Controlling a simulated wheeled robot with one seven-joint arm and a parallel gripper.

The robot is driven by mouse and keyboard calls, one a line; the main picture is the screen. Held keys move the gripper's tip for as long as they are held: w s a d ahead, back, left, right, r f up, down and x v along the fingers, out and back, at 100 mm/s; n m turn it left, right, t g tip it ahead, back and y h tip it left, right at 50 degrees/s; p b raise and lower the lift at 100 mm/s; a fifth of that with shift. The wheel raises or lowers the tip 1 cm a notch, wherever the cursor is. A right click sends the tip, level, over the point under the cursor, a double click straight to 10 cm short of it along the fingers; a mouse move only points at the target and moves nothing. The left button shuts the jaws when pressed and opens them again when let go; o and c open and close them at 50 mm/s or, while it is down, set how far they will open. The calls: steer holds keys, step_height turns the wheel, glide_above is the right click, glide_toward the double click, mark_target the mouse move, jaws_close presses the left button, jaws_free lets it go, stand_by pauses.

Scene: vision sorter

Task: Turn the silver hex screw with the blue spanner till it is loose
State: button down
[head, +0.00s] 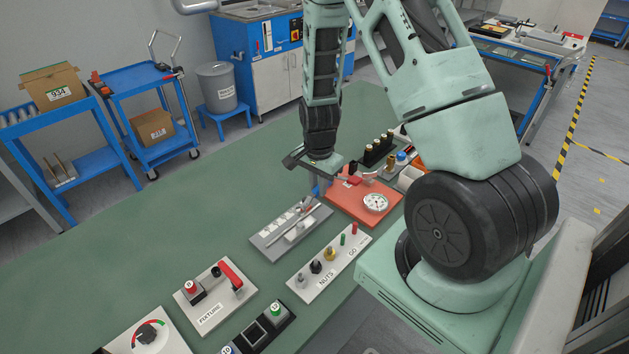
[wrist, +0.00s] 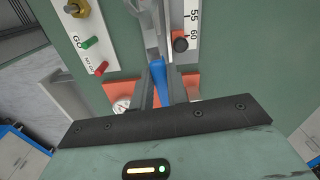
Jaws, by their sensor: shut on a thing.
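My gripper (head: 316,180) hangs over the table between the grey scale board and the red-orange panel. In the wrist view, my gripper (wrist: 161,78) is shut on the blue handle of the spanner (wrist: 160,82). Its metal part reaches away past the fingertips, beyond the top edge. The silver hex screw (head: 300,281) stands upright at the near end of the white NUTS board (head: 341,271), well away from the gripper. The wrist view does not show it.
The NUTS board also bears a black hex (head: 316,267), a brass hex (head: 330,254) and green and red GO/NO GO pins. A grey scale board (head: 265,238) lies left of it. The red-orange panel (head: 345,209) has a dial (head: 375,203).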

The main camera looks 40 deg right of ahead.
step_height(320, 180, down, 5)
steer(key=b, duration=0.3)
steer(key=shift+r, duration=0.2)
steer(key=s+m, duration=0.2)
steer(key=m, duration=0.1)
steer(key=shift+s+r, duration=0.1)
steer(key=s+m, duration=0.1)
steer(key=m, duration=0.1)
steer(key=s+m, duration=0.1)
steer(key=m, duration=0.1)
steer(key=shift+s+a, duration=0.3)
steer(key=shift+a, duration=0.1)
steer(key=shift+f+b, duration=0.9)
steer(key=shift+b, duration=0.05)
stand_by(1.6)
steer(key=shift+w+d+n+p, duration=0.25)
steer(key=shift+w+n, duration=0.25)
steer(key=shift+n, duration=0.2)
steer(key=shift+w+d+n+p, duration=0.1)
steer(key=shift+w+n+p, duration=0.1)
steer(key=shift+w+n, duration=0.4)
steer(key=shift+w+d+n, duration=0.1)
steer(key=shift+w+n, duration=0.55)
steer(key=shift+n, duration=0.45)
steer(key=shift+w+n, duration=0.6)
steer(key=shift+n, duration=0.5)
